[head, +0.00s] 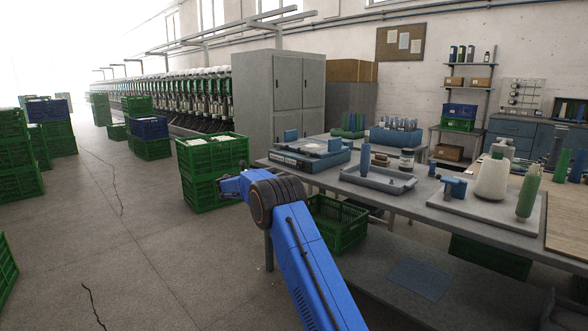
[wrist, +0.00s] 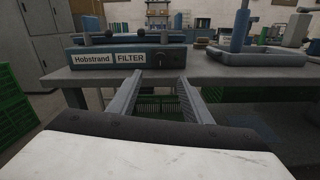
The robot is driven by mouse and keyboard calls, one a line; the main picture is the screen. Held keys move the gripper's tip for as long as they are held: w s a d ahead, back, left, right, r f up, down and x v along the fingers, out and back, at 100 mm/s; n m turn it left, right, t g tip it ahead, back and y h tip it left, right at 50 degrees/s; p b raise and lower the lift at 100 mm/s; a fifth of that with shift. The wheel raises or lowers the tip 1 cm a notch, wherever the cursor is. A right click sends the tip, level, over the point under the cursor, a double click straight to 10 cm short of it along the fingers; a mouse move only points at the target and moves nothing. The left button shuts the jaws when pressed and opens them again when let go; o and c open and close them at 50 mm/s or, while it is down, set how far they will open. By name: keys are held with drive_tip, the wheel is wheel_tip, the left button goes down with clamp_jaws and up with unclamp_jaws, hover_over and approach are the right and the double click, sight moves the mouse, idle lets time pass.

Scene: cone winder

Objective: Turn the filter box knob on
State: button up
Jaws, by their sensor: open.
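The filter box (wrist: 95,57) is a low blue-grey box on the table, with labels reading "Hobstrand" and "FILTER" on its front. It also shows in the head view (head: 325,161), near the table's left end. Its knob (wrist: 163,61) is a small dark round part right of the FILTER label, with a pale, roughly upright mark; its exact setting is too small to read. My gripper (wrist: 161,80) is open and empty, its two fingers apart and pointing at the box front, with the knob just above the gap between the tips. In the head view my gripper (head: 232,184) is left of the table.
The grey table (wrist: 230,73) edge runs just below the box. A grey tray (head: 378,179) stands right of it. Green crates stand on the floor behind my gripper (head: 212,165) and below the table (head: 338,222).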

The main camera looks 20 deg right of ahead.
sight(298, 165)
drive_tip(key=x, duration=1.3)
drive_tip(key=shift+d, duration=0.35)
drive_tip(key=c, duration=1.1)
